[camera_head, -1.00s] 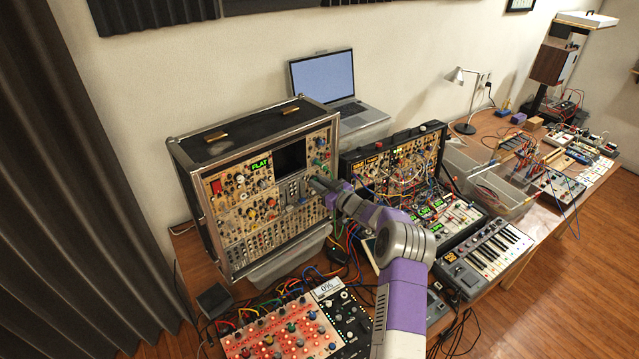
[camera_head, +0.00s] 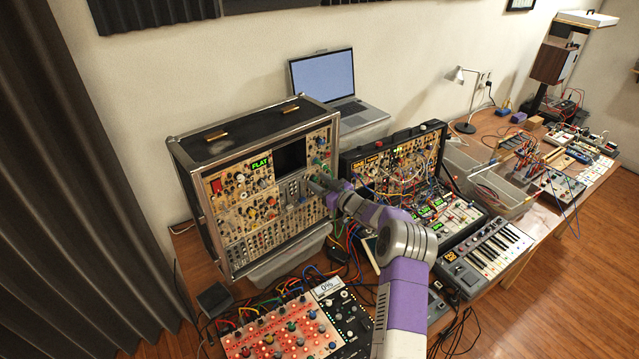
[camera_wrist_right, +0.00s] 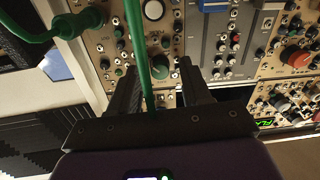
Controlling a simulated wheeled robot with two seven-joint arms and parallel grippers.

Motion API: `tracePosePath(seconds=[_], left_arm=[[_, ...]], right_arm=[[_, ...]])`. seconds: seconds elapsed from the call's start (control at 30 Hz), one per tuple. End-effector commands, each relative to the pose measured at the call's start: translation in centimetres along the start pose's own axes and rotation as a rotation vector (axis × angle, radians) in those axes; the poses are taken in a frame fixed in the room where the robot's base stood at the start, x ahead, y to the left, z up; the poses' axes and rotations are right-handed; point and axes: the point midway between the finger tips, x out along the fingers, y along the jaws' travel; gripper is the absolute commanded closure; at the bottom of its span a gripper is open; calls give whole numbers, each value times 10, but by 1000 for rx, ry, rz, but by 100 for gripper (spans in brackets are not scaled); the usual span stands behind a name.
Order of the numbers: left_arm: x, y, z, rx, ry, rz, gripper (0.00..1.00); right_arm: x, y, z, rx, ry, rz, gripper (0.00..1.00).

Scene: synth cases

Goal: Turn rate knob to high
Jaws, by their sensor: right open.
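A modular synth case (camera_head: 180,165) stands upright at the left of the table, its front panel crowded with knobs and sockets. My right gripper (camera_head: 318,183) is at the right part of this panel, open and apparently empty. In the right wrist view its two dark fingers (camera_wrist_right: 158,68) point at the panel, with a green cable (camera_wrist_right: 141,45) passing between them. No label is readable, so I cannot tell which knob is the rate knob. My left gripper is out of view.
A green display on the case reads FLAT (camera_head: 260,164). A small display below reads 0% (camera_head: 327,287). A second patched synth case (camera_head: 400,155), a keyboard (camera_head: 490,250) and a laptop (camera_head: 325,80) stand close by. Loose cables hang around the arm.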

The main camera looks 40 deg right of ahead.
Motion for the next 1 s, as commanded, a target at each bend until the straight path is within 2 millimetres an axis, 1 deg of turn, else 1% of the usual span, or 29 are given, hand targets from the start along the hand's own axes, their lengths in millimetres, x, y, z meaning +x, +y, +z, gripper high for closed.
tracePosePath(seconds=[0.4,0.5,0.67,1.0], left_arm=[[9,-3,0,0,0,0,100],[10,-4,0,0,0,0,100],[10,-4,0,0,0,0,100],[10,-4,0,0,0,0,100]], right_arm=[[-58,1,1,0,-2,3,52],[-66,0,0,0,0,1,52],[-72,0,0,-1,0,1,52],[-72,0,0,0,0,1,52]])
